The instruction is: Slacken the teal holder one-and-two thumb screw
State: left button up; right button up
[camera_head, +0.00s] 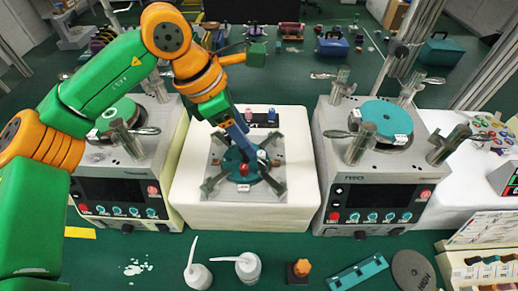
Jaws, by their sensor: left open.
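A round teal holder (228,160) sits on a grey cross-shaped fixture on the white block at the centre. A red knob (244,170) shows on it, with a small white label at its front edge. My left arm reaches in from the left, and its open gripper (252,157) points down over the holder, close to the red knob; I cannot tell whether it touches. The gripper covers part of the holder. Another teal disc (381,115) with a white label lies on the right machine. I cannot read which label says one-and-two. My right gripper is not in view.
Lapping machines (375,195) with metal posts stand right and left of the white block (245,214). In front are two white bottles (248,268), an orange knob on a dark block (299,270), a teal bar (357,274) and a grey disc (411,271).

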aim_at(262, 164)
pick_arm(q)
jog(key=shift+f+b, duration=0.35)
jog(key=shift+f, duration=0.4)
jog(key=p+x, duration=0.1)
jog(key=x, duration=0.3)
jog(key=p+x, duration=0.1)
jog(key=x, duration=0.1)
jog(key=shift+s+d+f+p, duration=0.25)
jog(key=shift+s+d+p, duration=0.05)
jog(key=shift+d+p, duration=0.05)
jog(key=shift+s, duration=0.1)
jog(key=shift+c, duration=0.2)
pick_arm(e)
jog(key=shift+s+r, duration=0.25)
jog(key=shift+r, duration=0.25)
pick_arm(q)
grip_shut()
